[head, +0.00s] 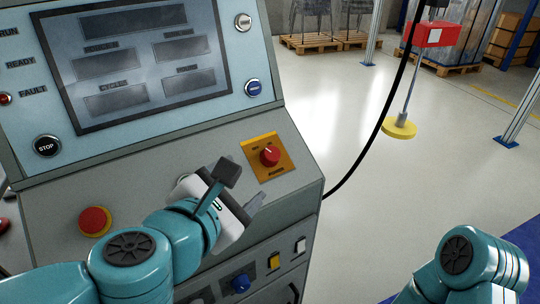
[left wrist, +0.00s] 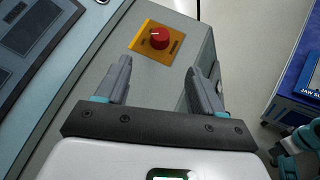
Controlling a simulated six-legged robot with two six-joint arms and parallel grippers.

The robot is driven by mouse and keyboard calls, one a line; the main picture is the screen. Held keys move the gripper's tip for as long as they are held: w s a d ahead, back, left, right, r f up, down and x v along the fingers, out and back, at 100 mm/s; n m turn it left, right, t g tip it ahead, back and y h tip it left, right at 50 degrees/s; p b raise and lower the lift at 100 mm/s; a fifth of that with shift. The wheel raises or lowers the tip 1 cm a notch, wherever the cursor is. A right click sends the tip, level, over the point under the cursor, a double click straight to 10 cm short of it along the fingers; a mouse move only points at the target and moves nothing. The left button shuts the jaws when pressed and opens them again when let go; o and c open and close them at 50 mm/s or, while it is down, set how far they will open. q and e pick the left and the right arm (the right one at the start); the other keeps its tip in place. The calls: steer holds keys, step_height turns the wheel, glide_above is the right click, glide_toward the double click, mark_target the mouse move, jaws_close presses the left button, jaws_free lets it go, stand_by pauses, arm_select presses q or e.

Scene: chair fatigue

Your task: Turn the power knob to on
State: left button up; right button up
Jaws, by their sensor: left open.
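The power knob (head: 269,156) is a red rotary knob with a white pointer line on a yellow-orange plate (head: 255,147), set on the grey sloped panel of the machine. In the left wrist view the knob (left wrist: 159,38) sits beyond the fingertips, between them and toward the upper left. My left gripper (head: 245,187) is to the lower left of the knob, apart from it. In the left wrist view its two fingers (left wrist: 160,75) are spread with nothing between them. The right arm shows at the lower right of the head view, but its gripper is out of frame.
A red emergency button (head: 95,221) is on the panel at left. A screen (head: 140,62) and a STOP button (head: 47,146) are above. A black cable (head: 375,140) hangs right of the machine. A yellow-based post (head: 400,127) stands on open floor.

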mark_target(272, 154)
arm_select(q)
steer(key=b+x, duration=0.3)
steer(key=x, duration=1)
steer(key=shift+s+f+b, duration=0.15)
steer(key=shift+b, duration=0.15)
steer(key=shift+x, duration=0.75)
steer(key=c, duration=1.1)
steer(key=shift+o, duration=0.2)
